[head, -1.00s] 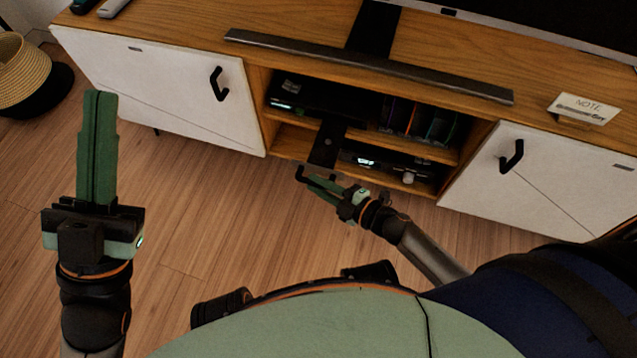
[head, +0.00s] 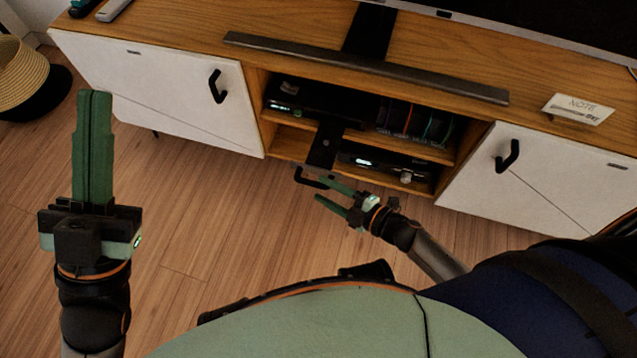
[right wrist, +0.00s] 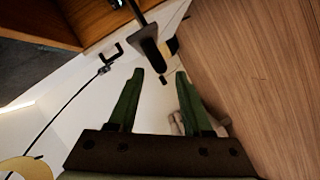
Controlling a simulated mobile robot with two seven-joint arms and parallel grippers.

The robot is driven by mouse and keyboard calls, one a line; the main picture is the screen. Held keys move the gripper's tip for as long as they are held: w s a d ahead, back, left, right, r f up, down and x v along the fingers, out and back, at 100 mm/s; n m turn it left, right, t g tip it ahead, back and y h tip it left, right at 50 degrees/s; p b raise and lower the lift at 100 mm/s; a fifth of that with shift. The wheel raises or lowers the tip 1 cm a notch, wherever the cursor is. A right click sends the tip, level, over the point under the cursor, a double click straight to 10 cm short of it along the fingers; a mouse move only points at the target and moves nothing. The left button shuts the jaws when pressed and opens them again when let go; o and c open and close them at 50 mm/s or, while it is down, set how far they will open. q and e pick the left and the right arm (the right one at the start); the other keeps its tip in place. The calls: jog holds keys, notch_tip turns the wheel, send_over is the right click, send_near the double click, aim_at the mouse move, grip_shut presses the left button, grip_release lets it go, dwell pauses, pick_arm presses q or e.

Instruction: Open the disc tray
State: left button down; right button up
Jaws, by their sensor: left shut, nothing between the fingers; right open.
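The disc tray (head: 326,146) is a dark flat strip in the head view. It sticks out from the media cabinet's open middle bay, below a black player (head: 320,100) on the upper shelf. A black bar handle (head: 309,181) is at its front end. My right gripper (head: 320,189) is open beside the handle, its upper finger close to the handle's right end; contact is unclear. In the right wrist view, the open fingers (right wrist: 160,72) have a dark bar just ahead of their tips. My left gripper (head: 95,93) is shut and empty, over the floor at left.
White doors with black handles flank the bay: left door (head: 170,95), right door (head: 550,180). Another device (head: 385,162) sits on the lower shelf. A soundbar (head: 365,66) and a note card (head: 578,108) are on top. The floor in front is clear.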

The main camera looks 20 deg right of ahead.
jog(key=p+v, duration=0.2)
jog(key=v, duration=0.7)
jog(key=shift+s+d, duration=0.2)
jog(key=shift+d, duration=0.05)
